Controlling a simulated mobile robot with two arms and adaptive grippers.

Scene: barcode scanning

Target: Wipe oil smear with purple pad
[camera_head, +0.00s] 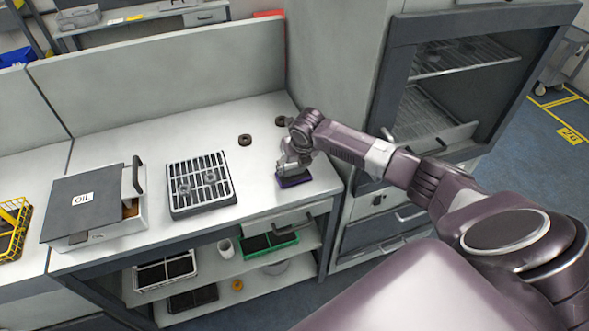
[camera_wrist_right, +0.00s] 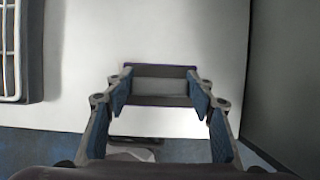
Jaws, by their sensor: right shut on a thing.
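My right gripper (camera_head: 291,164) reaches down to the worktop near its right front corner. It is shut on the purple pad (camera_head: 294,182), which shows as a dark purple block under the fingers. In the right wrist view the pad (camera_wrist_right: 163,99) lies between the two fingers, with a grey top and dark edges, close to or on the white worktop. I cannot tell whether it touches the surface. I see no oil smear; the area under the pad and gripper is hidden. My left gripper is in neither view.
A black tray with a grid (camera_head: 201,187) stands left of the gripper. Further left is a box labelled OIL (camera_head: 95,205). Two dark rings (camera_head: 245,140) (camera_head: 282,121) lie behind the gripper. A grey cabinet (camera_head: 335,75) closes off the right side. The worktop (camera_head: 262,165) between tray and gripper is clear.

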